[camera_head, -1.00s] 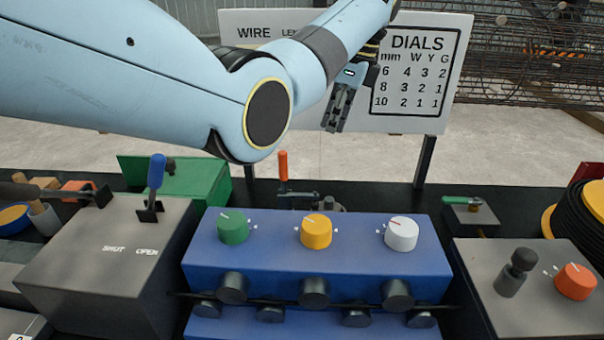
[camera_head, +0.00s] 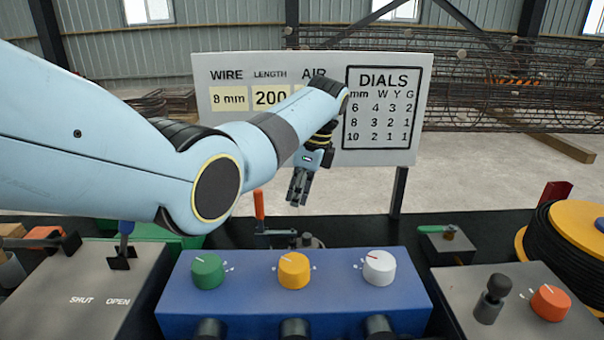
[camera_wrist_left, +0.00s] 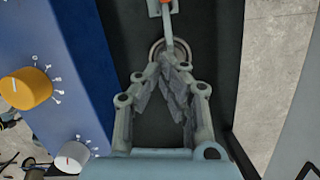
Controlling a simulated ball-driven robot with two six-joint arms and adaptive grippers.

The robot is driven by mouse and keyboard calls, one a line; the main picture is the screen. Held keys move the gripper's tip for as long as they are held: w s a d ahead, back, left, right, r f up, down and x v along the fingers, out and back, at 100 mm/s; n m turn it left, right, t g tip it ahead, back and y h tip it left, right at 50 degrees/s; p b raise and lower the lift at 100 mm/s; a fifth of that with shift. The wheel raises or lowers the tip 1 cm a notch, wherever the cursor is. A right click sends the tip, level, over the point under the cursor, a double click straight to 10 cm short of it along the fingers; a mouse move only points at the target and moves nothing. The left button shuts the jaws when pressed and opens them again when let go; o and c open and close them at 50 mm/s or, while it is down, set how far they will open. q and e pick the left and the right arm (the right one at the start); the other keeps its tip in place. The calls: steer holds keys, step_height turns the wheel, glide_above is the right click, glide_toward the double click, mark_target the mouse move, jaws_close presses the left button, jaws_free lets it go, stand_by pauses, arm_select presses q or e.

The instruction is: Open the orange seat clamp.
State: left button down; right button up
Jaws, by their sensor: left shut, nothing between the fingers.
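The orange seat clamp shows its upright orange handle (camera_head: 259,205) behind the blue box, with a dark metal clamp body (camera_head: 276,238) at its foot. My left gripper (camera_head: 297,201) is shut and empty, pointing down just right of the handle and above the clamp body. In the left wrist view the left gripper's fingers (camera_wrist_left: 172,62) meet near a grey metal ring (camera_wrist_left: 168,47), and part of the orange handle (camera_wrist_left: 163,7) shows at the top edge. Whether the fingers touch the clamp cannot be told. My right gripper is not in view.
The blue box (camera_head: 290,306) with green, yellow and white dials stands in front of the clamp. A grey SHUT/OPEN box (camera_head: 95,290) is at left. A green-handled clamp (camera_head: 447,240) and grey box with an orange knob (camera_head: 548,302) are at right. A sign (camera_head: 225,75) stands behind.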

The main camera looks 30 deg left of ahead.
arm_select(q)
steer(key=a, duration=0.1)
steer(key=s+a+f+p, duration=0.1)
steer(key=a, duration=0.2)
steer(key=shift+s+a+f+p, duration=0.1)
steer(key=shift+s+f+p, duration=0.15)
steer(key=shift+f+p, duration=0.15)
